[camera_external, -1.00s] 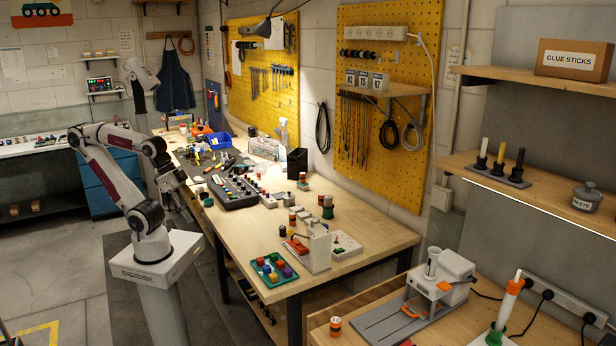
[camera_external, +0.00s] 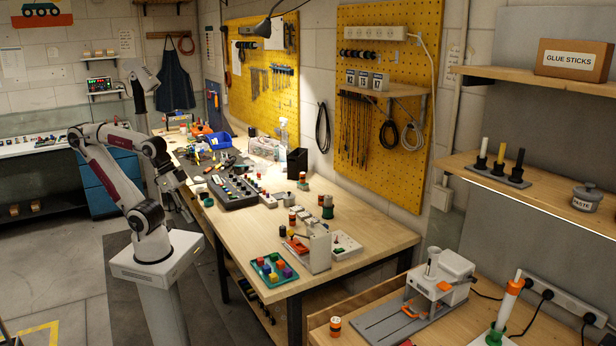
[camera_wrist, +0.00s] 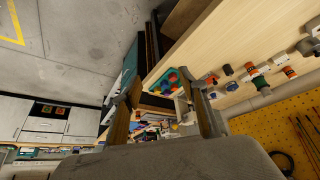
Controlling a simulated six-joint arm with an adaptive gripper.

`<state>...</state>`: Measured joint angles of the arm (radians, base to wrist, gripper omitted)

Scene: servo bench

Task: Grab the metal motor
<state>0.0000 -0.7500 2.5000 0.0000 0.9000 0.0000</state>
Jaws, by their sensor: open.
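I cannot make out the metal motor for certain in either view; the small parts on the wooden bench (camera_external: 365,225) are too small to tell apart. A black tray (camera_external: 240,201) with several small parts in rows lies on the bench. My gripper (camera_external: 182,212) hangs beside the bench's left edge in the external view, apart from the parts. In the wrist view my gripper (camera_wrist: 166,88) is open, its two fingers spread with nothing held between them.
A green tray of coloured blocks (camera_external: 273,270) and a white-and-red fixture (camera_external: 319,248) stand at the bench's near end. Several orange-and-dark spools, one of them a spool (camera_external: 292,219), stand mid-bench. A blue bin (camera_external: 218,141) is farther back.

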